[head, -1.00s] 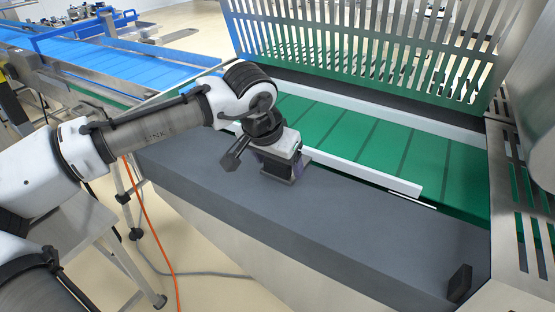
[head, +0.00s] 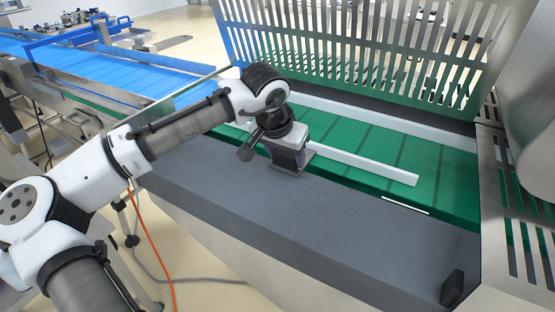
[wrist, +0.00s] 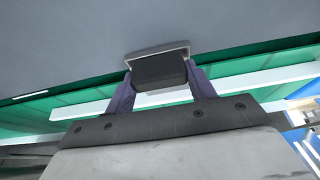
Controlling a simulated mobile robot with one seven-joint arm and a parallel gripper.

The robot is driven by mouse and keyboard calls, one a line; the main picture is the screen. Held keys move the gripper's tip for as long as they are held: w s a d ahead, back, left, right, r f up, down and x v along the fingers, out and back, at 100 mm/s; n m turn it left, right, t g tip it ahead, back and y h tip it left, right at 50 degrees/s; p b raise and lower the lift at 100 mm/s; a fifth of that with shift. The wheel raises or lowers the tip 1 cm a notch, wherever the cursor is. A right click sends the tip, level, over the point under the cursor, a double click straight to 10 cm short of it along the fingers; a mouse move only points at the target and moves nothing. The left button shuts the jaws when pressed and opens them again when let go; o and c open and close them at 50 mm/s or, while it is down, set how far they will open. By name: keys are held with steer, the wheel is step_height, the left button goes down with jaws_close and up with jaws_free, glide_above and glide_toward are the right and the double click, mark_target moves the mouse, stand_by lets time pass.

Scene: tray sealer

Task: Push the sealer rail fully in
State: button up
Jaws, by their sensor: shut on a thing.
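The sealer rail (head: 370,166) is a long white bar lying over the green belt, a little inside the front grey deck. It also shows in the wrist view (wrist: 245,84). A dark block-shaped handle (wrist: 158,69) with a pale plate at its far end sits between my purple fingers in the wrist view. My gripper (head: 291,162) is shut on this handle, low at the deck's belt-side edge. It also shows in the wrist view (wrist: 160,78). The join between handle and rail is hidden in the head view.
The grey deck (head: 330,225) runs along the front, with a black block (head: 452,288) at its right end. A slotted metal lid (head: 350,50) stands raised behind the green belt (head: 440,165). A second white bar (head: 400,122) lies along the belt's far side. A blue conveyor (head: 100,75) is at left.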

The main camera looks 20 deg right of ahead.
steer(key=shift+w+d+r, duration=0.15)
steer(key=shift+w+r, duration=0.05)
steer(key=o, duration=1.4)
steer(key=shift+d+f, duration=0.15)
steer(key=b+v, duration=0.1)
steer(key=v, duration=1.3)
steer(key=shift+f, duration=0.1)
